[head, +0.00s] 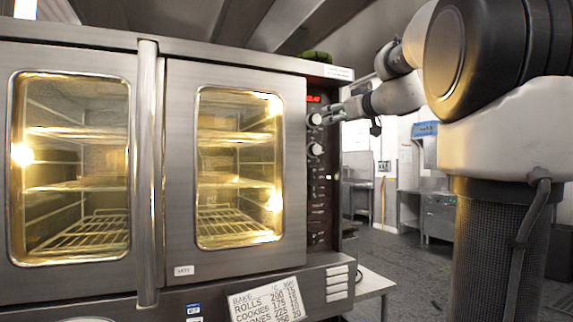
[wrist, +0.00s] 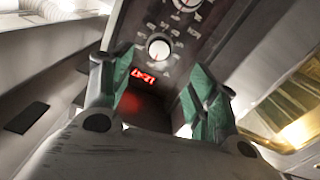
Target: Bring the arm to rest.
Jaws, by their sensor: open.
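My gripper (head: 328,114) is at the end of my outstretched arm, in front of the oven's control panel (head: 319,190). Its fingers point at the panel near the upper knob (head: 314,119). In the wrist view my gripper (wrist: 162,80) is open, with its two green-padded fingers apart and nothing between them. Beyond the fingertips that same round knob (wrist: 159,48) and the red lit display (wrist: 143,77) show in the gap. I cannot tell for sure whether a fingertip touches the panel.
The steel oven (head: 235,265) has two lit glass doors, both shut, with a tall vertical handle (head: 149,170) between them. A baking sign (head: 268,300) leans low in front. A pale table (head: 372,285) stands beside the oven. Open floor (head: 405,262) lies to the right.

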